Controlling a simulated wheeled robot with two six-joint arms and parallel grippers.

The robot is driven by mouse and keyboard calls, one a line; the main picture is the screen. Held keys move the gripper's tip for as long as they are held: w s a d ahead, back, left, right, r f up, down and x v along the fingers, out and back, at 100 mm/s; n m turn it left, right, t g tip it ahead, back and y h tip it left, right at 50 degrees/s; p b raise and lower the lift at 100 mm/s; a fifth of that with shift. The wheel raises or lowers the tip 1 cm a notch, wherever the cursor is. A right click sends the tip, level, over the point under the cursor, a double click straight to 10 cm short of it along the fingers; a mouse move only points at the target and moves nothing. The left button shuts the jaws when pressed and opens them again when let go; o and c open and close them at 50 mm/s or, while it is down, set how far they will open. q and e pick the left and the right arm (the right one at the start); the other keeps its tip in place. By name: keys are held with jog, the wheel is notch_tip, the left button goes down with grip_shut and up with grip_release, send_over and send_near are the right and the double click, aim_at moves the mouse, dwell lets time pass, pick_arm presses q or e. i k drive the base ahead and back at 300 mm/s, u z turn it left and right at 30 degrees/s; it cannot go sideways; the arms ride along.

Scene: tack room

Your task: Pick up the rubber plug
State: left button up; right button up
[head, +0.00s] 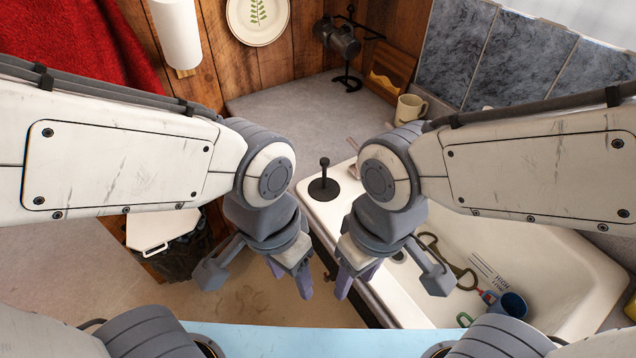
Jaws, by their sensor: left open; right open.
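A black disc with an upright stem and knob, which looks like the rubber plug (323,188), stands on the far left corner of the white sink (590,258). My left gripper (289,276) is open and empty. It points down over the floor, left of the sink and nearer to me than the plug. My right gripper (356,277) is open and empty, over the sink's left edge, also nearer to me than the plug. Neither gripper touches the plug. My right arm hides part of the sink.
A blue mug (513,305) and an olive-handled tool (462,277) lie in the sink basin. A cream mug (410,108) stands on the grey counter (290,101) behind. A black bin with a white lid (162,229) stands on the left. The counter's middle is clear.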

aim_at(323, 189)
jog(key=z, duration=0.55)
jog(key=k, duration=1.2)
jog(key=i, duration=0.3)
jog(key=u, duration=0.85)
jog(key=i, duration=1.2)
jog(key=z, duration=0.3)
